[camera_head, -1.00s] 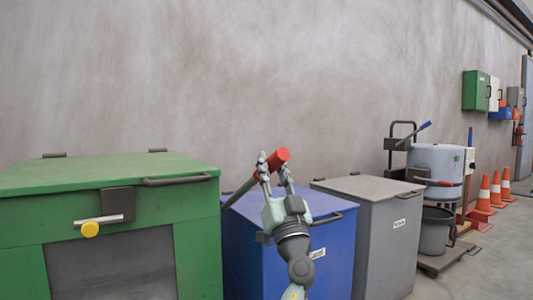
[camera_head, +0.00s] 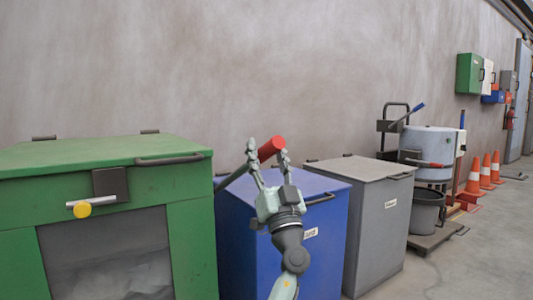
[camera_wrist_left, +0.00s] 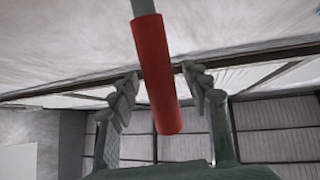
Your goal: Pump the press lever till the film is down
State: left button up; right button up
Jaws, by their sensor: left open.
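The press lever is a grey bar with a red grip (camera_head: 270,149), slanting up to the right from behind the blue bin. My left gripper (camera_head: 266,154) is open, with one finger on each side of the red grip. In the left wrist view the red grip (camera_wrist_left: 158,80) runs between the spread fingers (camera_wrist_left: 160,85), with gaps visible on both sides. The green machine (camera_head: 195,235) at left has a window with pale, crumpled film (camera_head: 115,272) low inside. The lever's base is hidden. My right gripper is not in view.
A blue bin (camera_head: 235,240) and a grey lidded bin (camera_head: 375,225) stand right of the green machine. Beyond are a grey drum (camera_head: 430,150), a bucket (camera_head: 425,212) and orange cones (camera_head: 473,175). Open floor lies at lower right.

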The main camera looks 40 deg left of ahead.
aim_at(277, 139)
pick_arm(q)
notch_tip(277, 139, up, 10)
jog(key=shift+r, duration=0.1)
dwell(0.4)
jog(key=shift+v, duration=4.55)
jog(key=shift+c, duration=0.4)
